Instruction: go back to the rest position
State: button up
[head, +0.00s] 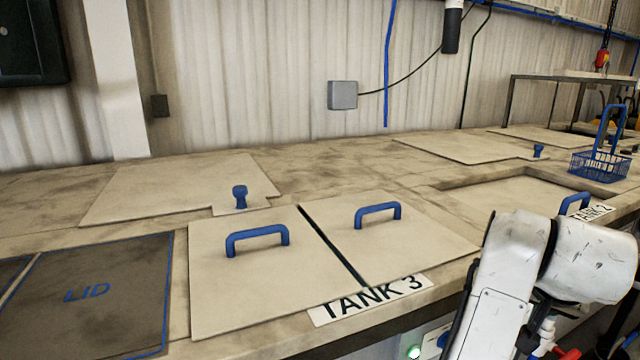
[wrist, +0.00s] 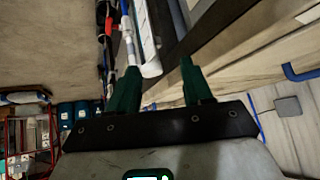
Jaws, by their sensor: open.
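My gripper (wrist: 160,90) shows in the wrist view with its two dark green fingers apart and nothing between them. The wrist view is turned sideways, with the tank bench on its right side. In the head view my white arm is folded in front of the bench at the lower right; the gripper itself does not show there. Tank 3 is covered by two pale lid panels, a left one (head: 230,290) and a right one (head: 400,240), each with a blue handle. A narrow dark gap runs between them.
A dark mat marked LID (head: 95,295) lies bare at the left. A blue basket (head: 597,165) stands at the far right by Tank 2. A grey wall box (head: 342,95) and a blue pipe (head: 390,60) are behind the bench. A blue handle (wrist: 300,74) shows in the wrist view.

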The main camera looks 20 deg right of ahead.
jog(key=s+a+f+n+g+y, duration=0.1)
jog(key=s+a+f+n, duration=0.2)
jog(key=f, duration=0.6)
jog(key=s+a+f+n+y, duration=0.15)
jog(key=a+f+n, duration=0.25)
jog(key=f, duration=0.4)
jog(key=s+a+f+n+g+y, duration=0.3)
jog(key=s+a+f+n, duration=0.1)
jog(key=s+a+f, duration=0.8)
notch_tip(320, 180, down, 3)
jog(key=s, duration=0.2)
jog(key=shift+s+a+r, duration=0.15)
jog(key=shift+s+a, duration=0.1)
jog(key=shift+s, duration=0.05)
